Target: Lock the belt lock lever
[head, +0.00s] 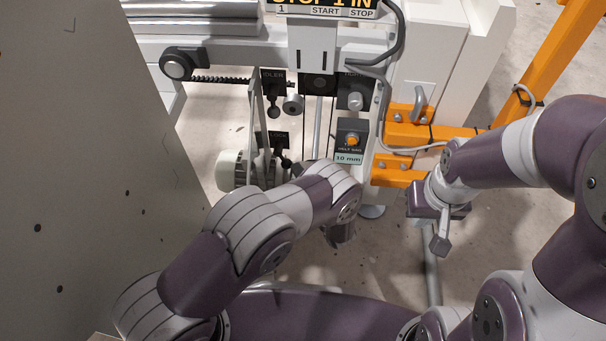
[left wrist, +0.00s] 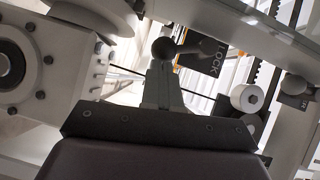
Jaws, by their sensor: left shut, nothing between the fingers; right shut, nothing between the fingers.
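The belt lock lever (left wrist: 190,47) shows in the left wrist view as a rod with a dark ball knob in front of a black plate marked LOCK (left wrist: 215,56). In the head view the lever's dark knob (head: 285,161) is just above my left arm. My left gripper (left wrist: 160,68) is shut and empty, its fingertips just below the knob in the picture; I cannot tell whether they touch. In the head view my own arm hides this gripper. My right gripper (head: 439,243) is shut and empty, pointing down, well to the right of the lever.
A second knobbed lever (head: 274,110) hangs by the IDLER plate above. A motor housing (head: 232,168) stands left of the lock lever. A belt gauge box (head: 349,140) and orange brackets (head: 405,135) are to the right. A large grey panel (head: 80,170) fills the left.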

